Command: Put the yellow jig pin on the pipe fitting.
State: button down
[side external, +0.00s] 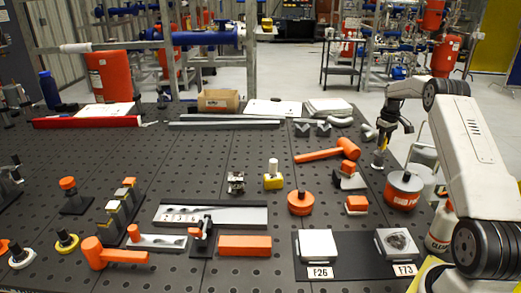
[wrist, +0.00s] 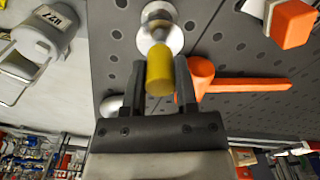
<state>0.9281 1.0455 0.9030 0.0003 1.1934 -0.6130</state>
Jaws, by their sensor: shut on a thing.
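In the wrist view, my gripper (wrist: 158,90) is shut on the yellow jig pin (wrist: 159,72), a plain yellow cylinder. A round silver part (wrist: 160,36) shows just beyond the pin; I cannot tell whether it is joined to it. In the side view, my gripper (side external: 381,148) is above the right part of the table, right of the orange mallet. A grey curved piece (side external: 368,131), which looks like the pipe fitting, lies just behind it. A pale rounded piece (wrist: 111,105) shows beside the fingers in the wrist view.
The orange mallet (side external: 325,152) lies left of my gripper; it also shows in the wrist view (wrist: 235,84). An orange-topped clamp (side external: 349,176) and an orange can (side external: 404,190) stand in front. The table's right edge is close by.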

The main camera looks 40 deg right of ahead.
jog(key=shift+f, duration=0.15)
jog(key=shift+c, duration=1.9)
grip_release()
notch_tip(320, 180, up, 12)
jog(key=shift+r, duration=0.2)
jog(key=shift+w+a, duration=0.1)
